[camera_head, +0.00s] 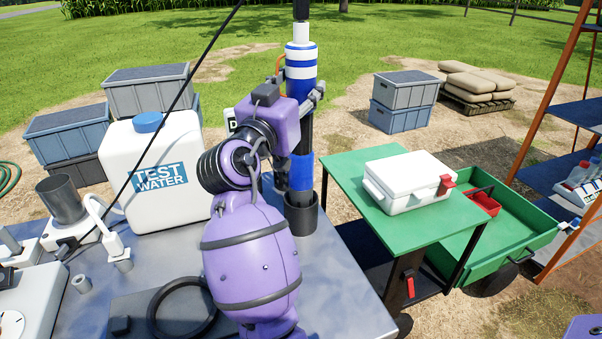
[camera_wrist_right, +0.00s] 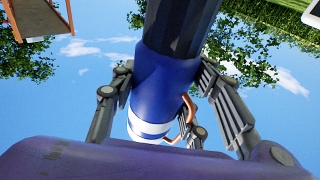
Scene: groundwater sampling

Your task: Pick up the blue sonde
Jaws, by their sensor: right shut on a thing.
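The blue sonde (camera_head: 301,73) is a tall upright cylinder with blue and white bands, a white top and a dark section lower down. My right gripper (camera_head: 296,95) is shut on it, with fingers on both sides of its body. In the right wrist view the fingers flank the blue band of the sonde (camera_wrist_right: 165,85), beside its dark section. Below, a blue part shows above a dark cup (camera_head: 300,215) on the metal table; my arm partly hides this area. I cannot tell whether the sonde's lower end rests in the cup. My left gripper is not in view.
A white "TEST WATER" container (camera_head: 152,205) stands left of my arm on the metal table (camera_head: 345,285). A grey beaker (camera_head: 62,200) is farther left. Right of the sonde, a green cart (camera_head: 365,175) carries a white cooler (camera_head: 408,182). A dark cable crosses the upper left.

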